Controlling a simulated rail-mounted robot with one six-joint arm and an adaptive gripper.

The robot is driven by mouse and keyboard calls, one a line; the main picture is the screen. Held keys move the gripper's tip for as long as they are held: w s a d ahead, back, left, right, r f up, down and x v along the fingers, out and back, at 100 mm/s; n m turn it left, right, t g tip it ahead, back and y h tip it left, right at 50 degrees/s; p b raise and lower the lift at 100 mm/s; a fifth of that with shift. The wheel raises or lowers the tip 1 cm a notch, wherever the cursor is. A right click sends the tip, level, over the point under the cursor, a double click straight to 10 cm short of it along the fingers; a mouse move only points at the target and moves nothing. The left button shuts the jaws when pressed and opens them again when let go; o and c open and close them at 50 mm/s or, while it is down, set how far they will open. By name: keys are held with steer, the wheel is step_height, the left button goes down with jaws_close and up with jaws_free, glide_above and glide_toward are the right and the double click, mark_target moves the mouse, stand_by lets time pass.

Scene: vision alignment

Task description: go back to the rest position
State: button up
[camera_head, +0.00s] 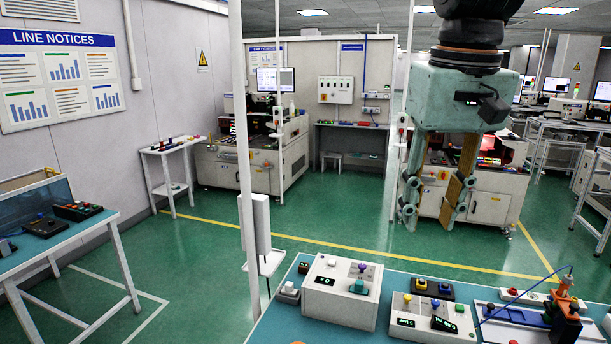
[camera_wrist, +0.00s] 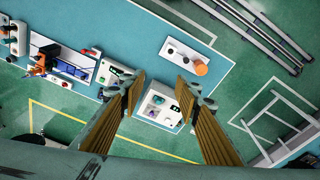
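My gripper (camera_head: 433,213) hangs from the arm at the upper right of the head view, fingers pointing down. Its two fingers are spread apart with nothing between them. In the wrist view the fingertips (camera_wrist: 160,84) also stand apart, above the blue bench (camera_wrist: 135,45). A white control box (camera_wrist: 160,104) shows between and beyond the fingers, well below them. In the head view the gripper is above and behind the blue bench (camera_head: 285,325), touching nothing.
On the bench stand a white box with a purple-topped joystick (camera_head: 342,290), a second control box (camera_head: 433,316) and an orange-and-blue device (camera_head: 564,305). A thin white post (camera_head: 242,130) rises at left of centre. Green floor (camera_head: 330,215) behind the bench is clear.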

steer(key=s+f+t+b, duration=0.1)
steer(key=s+f, duration=0.4)
steer(key=s, duration=0.6)
steer(key=s+f+t+b, duration=0.1)
steer(key=s+f, duration=0.4)
steer(key=s, duration=0.6)
steer(key=shift+s+f+b, duration=0.35)
stand_by(0.4)
